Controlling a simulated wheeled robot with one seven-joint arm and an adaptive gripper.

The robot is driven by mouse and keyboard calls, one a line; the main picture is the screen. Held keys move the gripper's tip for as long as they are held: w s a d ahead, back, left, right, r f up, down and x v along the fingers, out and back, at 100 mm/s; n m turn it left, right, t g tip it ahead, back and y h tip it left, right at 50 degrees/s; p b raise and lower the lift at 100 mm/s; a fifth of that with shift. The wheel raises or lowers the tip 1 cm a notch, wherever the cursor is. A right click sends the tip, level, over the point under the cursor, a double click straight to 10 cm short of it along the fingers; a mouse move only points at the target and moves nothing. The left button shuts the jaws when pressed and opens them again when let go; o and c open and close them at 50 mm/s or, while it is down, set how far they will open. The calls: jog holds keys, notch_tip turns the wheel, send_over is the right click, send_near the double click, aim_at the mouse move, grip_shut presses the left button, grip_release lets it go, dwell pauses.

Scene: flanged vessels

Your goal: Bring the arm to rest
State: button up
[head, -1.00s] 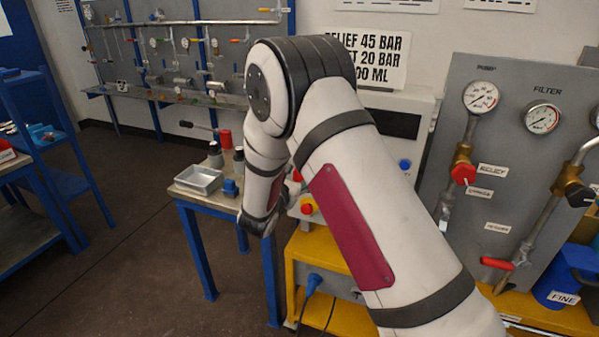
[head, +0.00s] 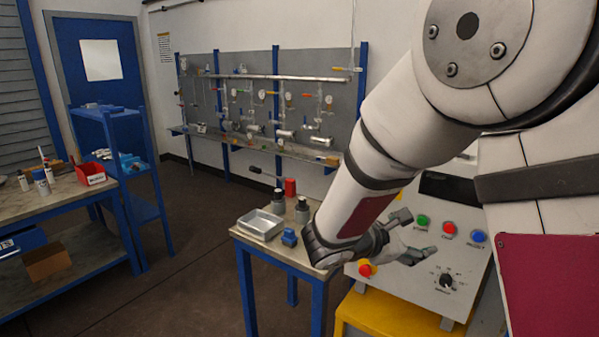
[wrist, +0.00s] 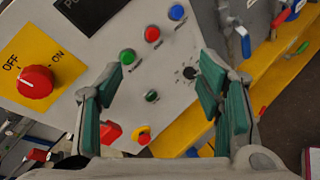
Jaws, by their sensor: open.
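My arm crosses the right side of the head view, in front of a grey control panel. My gripper (head: 405,238) is at the arm's lower end, with its fingers toward the panel's buttons. In the wrist view my gripper (wrist: 165,100) shows two green-padded fingers spread wide. Nothing is between them. The control panel (wrist: 165,75) lies beyond the fingers; I cannot tell the exact gap.
The panel carries green (head: 422,221), red (head: 449,229) and blue (head: 478,237) buttons. A small table (head: 320,272) holds a metal tray (head: 260,225). A workbench (head: 60,208) stands left. Open floor (head: 190,290) lies between.

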jog(key=s+d+r+m+g+y, duration=0.25)
jog(key=s+m, duration=0.25)
jog(key=s, duration=0.3)
jog(key=s+d+r+m+g+y, duration=0.1)
jog(key=s+d+r+m+g, duration=0.15)
jog(key=s+m, duration=0.4)
jog(key=s+a+r+m+t+y, duration=0.2)
jog(key=s+a+m+y, duration=0.4)
jog(key=s+a+y, duration=0.3)
jog(key=s+a+t, duration=0.1)
jog(key=s, duration=0.2)
jog(key=shift+s+a+r, duration=0.2)
jog(key=shift+s+r, duration=0.1)
jog(key=shift+r, duration=0.05)
jog(key=shift+m, duration=0.25)
dwell(0.6)
